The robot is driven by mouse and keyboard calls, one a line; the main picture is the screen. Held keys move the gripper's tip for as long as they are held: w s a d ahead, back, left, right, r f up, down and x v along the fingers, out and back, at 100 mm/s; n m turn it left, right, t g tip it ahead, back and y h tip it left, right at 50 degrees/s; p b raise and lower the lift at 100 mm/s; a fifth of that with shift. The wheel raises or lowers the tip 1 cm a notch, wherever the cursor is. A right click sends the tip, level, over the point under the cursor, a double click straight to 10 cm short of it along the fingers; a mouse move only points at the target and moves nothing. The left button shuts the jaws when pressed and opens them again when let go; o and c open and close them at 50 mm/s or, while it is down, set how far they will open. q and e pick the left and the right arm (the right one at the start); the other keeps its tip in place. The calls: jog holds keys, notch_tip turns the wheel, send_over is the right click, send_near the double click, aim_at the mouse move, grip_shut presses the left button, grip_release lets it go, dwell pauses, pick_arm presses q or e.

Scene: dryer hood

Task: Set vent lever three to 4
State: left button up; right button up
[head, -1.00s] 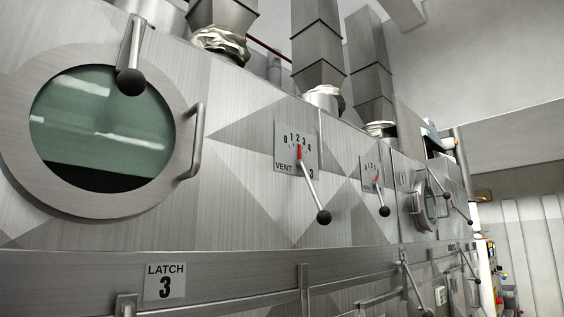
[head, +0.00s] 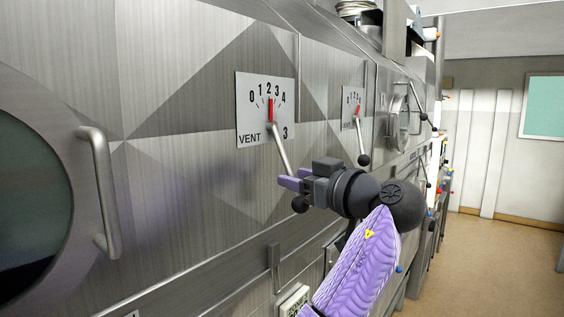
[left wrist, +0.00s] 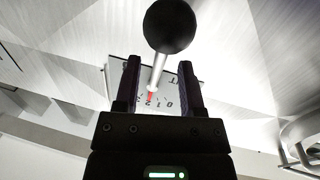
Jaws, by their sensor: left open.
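The vent 3 dial plate (head: 246,118) is on the steel panel, marked 0 to 4. Its red pointer (head: 271,108) stands at about 2. The lever rod (head: 281,150) slants down to the right and ends in a black ball knob (head: 300,204). My left gripper (head: 288,184) is open at the rod's lower part, just above the knob. In the left wrist view the open fingers (left wrist: 160,80) appear on either side of the rod (left wrist: 158,72), with the knob (left wrist: 170,26) beyond them; contact cannot be told. My right gripper is not in view.
A round window with a bar handle (head: 100,190) is at the left. A second vent dial (head: 351,105) with its own lever knob (head: 364,160) is farther along the panel. A ledge runs below. The floor at the right (head: 490,260) is clear.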

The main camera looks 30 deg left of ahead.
pick_arm(q)
jog(key=p+x, duration=0.1)
jog(key=x, duration=0.2)
jog(key=shift+w+a, duration=0.1)
jog(key=shift+a, duration=0.3)
jog(key=shift+c, duration=0.2)
grip_shut()
dwell(0.9)
